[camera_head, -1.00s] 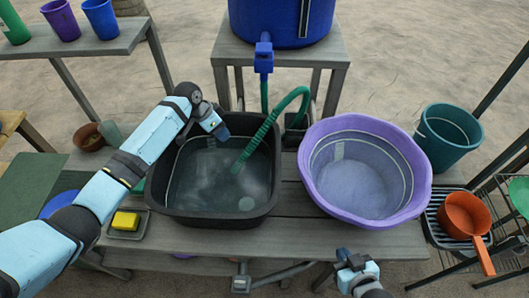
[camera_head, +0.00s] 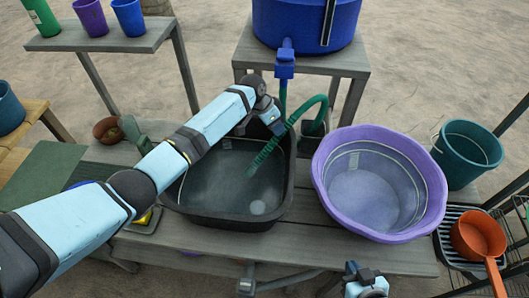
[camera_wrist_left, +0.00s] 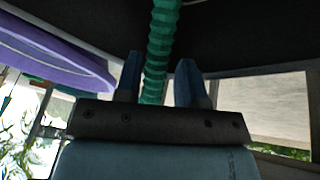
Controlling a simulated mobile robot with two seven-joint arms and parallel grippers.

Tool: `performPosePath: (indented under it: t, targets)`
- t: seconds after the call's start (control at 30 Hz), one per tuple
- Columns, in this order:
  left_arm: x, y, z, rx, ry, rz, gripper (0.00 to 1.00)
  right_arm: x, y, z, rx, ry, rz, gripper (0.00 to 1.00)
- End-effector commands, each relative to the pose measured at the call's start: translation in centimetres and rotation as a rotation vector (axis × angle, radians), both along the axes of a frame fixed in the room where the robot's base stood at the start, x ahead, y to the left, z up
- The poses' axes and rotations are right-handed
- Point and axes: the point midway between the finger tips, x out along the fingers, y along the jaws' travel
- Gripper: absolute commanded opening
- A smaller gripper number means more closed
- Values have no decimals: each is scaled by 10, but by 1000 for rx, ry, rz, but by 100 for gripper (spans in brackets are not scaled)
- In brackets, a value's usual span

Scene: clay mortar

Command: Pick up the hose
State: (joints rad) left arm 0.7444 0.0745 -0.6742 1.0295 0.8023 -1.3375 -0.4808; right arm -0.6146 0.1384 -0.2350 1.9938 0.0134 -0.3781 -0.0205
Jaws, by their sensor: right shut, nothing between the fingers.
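The green ribbed hose (camera_head: 264,154) arcs from below the blue tap (camera_head: 285,65) and its end hangs into the black tub (camera_head: 235,217). My left gripper (camera_head: 278,127) is over the tub's back edge, right at the hose. In the left wrist view, the hose (camera_wrist_left: 161,45) runs between the two open fingers of my left gripper (camera_wrist_left: 158,78). I cannot tell whether either finger touches it. My right gripper (camera_head: 364,272) is at the bottom of the head view, shut and empty, away from the hose.
A purple basin (camera_head: 433,205) stands right of the tub on the wooden bench (camera_head: 300,235). A blue barrel (camera_head: 300,22) sits on a stand behind. A teal bucket (camera_head: 467,153) and an orange scoop (camera_head: 478,238) are at the right. A yellow sponge is partly hidden by my left arm.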

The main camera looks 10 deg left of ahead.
Motion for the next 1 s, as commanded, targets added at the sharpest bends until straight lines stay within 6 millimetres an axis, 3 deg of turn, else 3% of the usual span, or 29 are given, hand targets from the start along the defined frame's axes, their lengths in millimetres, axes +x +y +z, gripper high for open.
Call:
performPosePath:
  t: [0.2, 0.47, 0.6, 1.0]
  targets:
    - [2, -11, -24, 0, 2, 0, 36, 0, 0, 3, 0, 0, 0, 0]
    - [3, -12, -28, 1, 1, 1, 36, 0, 0, 3, 0, 0, 0, 0]
    - [2, -12, -28, 1, 1, 1, 10, 0, 0, 3, -1, 0, 1, 0]
    - [3, -12, -22, -1, -2, 0, 10, 0, 0, 3, -1, -1, 1, 0]
